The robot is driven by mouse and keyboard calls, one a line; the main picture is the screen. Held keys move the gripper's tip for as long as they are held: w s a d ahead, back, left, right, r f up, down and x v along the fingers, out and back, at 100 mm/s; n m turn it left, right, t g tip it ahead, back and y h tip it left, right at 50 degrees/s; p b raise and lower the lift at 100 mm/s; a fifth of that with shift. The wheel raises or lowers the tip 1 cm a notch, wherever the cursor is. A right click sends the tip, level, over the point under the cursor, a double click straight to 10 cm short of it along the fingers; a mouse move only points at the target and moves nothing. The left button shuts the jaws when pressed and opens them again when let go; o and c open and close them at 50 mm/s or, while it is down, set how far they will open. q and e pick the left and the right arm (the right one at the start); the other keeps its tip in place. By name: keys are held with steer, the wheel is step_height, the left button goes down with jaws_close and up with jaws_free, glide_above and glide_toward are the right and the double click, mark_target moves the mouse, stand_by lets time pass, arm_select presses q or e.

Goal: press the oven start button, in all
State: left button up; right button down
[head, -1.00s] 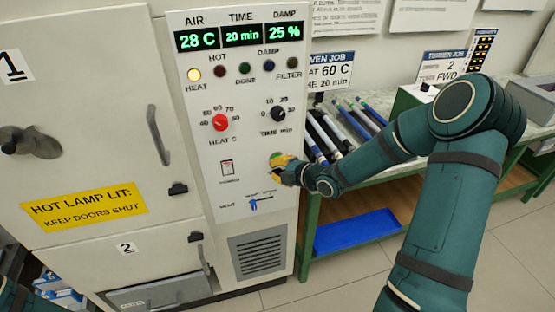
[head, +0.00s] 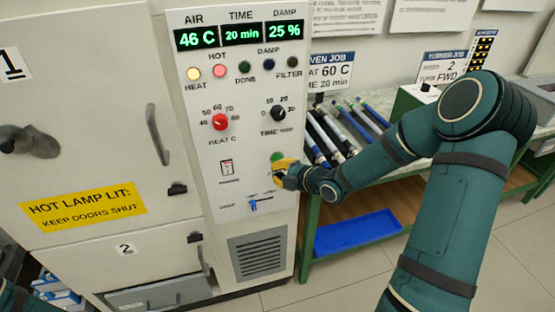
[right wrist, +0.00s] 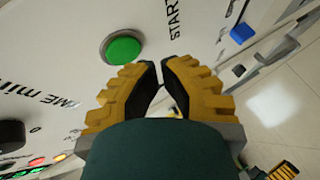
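The oven's control panel (head: 236,150) stands upright left of centre. Its green start button (head: 277,157) shows just above my right gripper (head: 283,170). The right wrist view shows the round green button (right wrist: 123,48) uncovered, with "START" lettering beside it. My right gripper's yellow fingers (right wrist: 159,68) are drawn together, tips apart from the button and holding nothing. The displays read AIR 46 C (head: 195,38), TIME 20 min and DAMP 25 %. The yellow HEAT lamp (head: 193,73) and red HOT lamp (head: 219,71) are lit. My left gripper is out of view.
Oven doors (head: 90,110) at left look shut; a yellow sign (head: 85,206) reads "HOT LAMP LIT: KEEP DOORS SHUT". The red heat knob (head: 220,122), time knob (head: 278,113) and blue vent slider (head: 253,204) surround the button. Several rods (head: 325,140) lie on the bench at right.

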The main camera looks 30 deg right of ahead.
steer(key=shift+s, duration=0.1)
steer(key=s, duration=0.2)
steer(key=s+a+b, duration=0.1)
steer(key=s, duration=0.1)
steer(key=shift+s+a, duration=0.1)
steer(key=shift+s, duration=0.25)
stand_by(0.7)
steer(key=s+a+f+m+g, duration=0.2)
steer(key=a+f+m+g, duration=0.2)
steer(key=a+f+m, duration=0.6)
steer(key=s+a+f+m+g, duration=0.7)
steer(key=s+a+f+m, duration=0.3)
steer(key=s+a+f, duration=0.1)
steer(key=s+f, duration=0.1)
steer(key=s, duration=0.1)
steer(key=shift+s+g, duration=0.3)
steer(key=shift+s, duration=0.05)
